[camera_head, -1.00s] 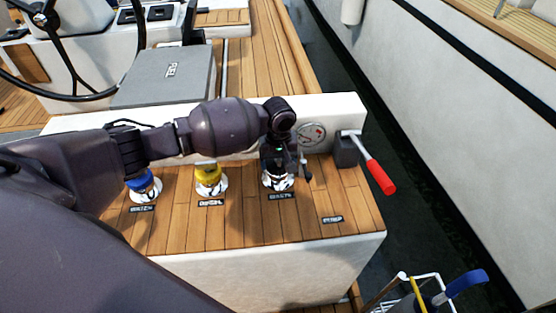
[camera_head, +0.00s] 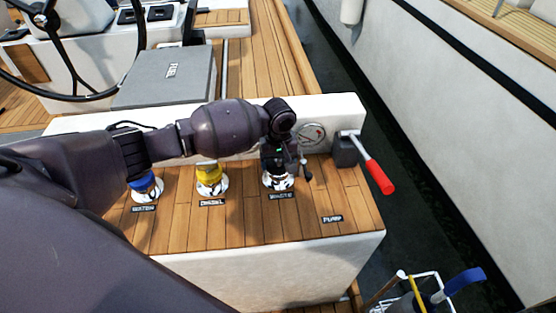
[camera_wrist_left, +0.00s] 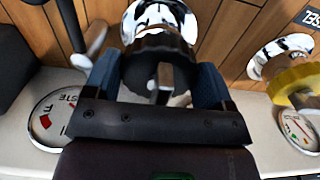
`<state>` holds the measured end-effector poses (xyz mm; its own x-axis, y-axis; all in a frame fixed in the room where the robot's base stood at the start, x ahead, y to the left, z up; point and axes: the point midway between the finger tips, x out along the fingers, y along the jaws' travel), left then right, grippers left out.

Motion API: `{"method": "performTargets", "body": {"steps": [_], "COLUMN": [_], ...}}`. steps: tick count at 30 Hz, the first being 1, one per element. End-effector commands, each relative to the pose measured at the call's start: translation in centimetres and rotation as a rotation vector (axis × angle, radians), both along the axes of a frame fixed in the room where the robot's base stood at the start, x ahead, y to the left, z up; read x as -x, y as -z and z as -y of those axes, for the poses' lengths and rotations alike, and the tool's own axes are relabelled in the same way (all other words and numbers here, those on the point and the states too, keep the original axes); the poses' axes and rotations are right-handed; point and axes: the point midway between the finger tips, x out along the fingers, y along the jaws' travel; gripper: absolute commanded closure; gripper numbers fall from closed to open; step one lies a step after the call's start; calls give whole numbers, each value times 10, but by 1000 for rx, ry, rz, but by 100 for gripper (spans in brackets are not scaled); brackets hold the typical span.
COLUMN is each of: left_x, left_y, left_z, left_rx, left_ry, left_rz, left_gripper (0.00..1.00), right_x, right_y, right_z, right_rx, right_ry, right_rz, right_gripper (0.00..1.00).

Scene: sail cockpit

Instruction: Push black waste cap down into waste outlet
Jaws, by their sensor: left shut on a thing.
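The chrome waste outlet (camera_head: 279,185) is set in the teak deck above its WASTE label (camera_head: 281,197). My left gripper (camera_head: 277,168) points down over it and hides most of the cap in the head view. In the left wrist view, the black waste cap (camera_wrist_left: 148,62) sits between the two dark blue fingers of my left gripper (camera_wrist_left: 158,82), which is shut on it. The cap lines up with the chrome outlet (camera_wrist_left: 160,16) and appears to touch it; the exact depth cannot be told. My right gripper is not in view.
A blue cap (camera_head: 146,185) and a yellow cap (camera_head: 209,174) stand on outlets to the left. A red-handled lever (camera_head: 379,176) and a round gauge (camera_head: 312,133) are to the right. The deck in front of the outlets is free.

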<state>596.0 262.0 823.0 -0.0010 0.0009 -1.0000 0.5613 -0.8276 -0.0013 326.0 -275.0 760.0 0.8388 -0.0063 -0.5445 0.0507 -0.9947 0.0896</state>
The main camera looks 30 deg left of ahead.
Motion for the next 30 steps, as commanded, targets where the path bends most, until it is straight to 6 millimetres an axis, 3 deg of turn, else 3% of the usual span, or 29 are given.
{"method": "performTargets", "body": {"steps": [30], "left_x": [-1], "left_y": [9], "left_z": [0], "left_rx": [0], "left_ry": [1], "left_rz": [1], "left_gripper": [51], "right_x": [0], "right_y": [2], "right_z": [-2], "right_rx": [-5], "right_ry": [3], "right_rz": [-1], "right_gripper": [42]}}
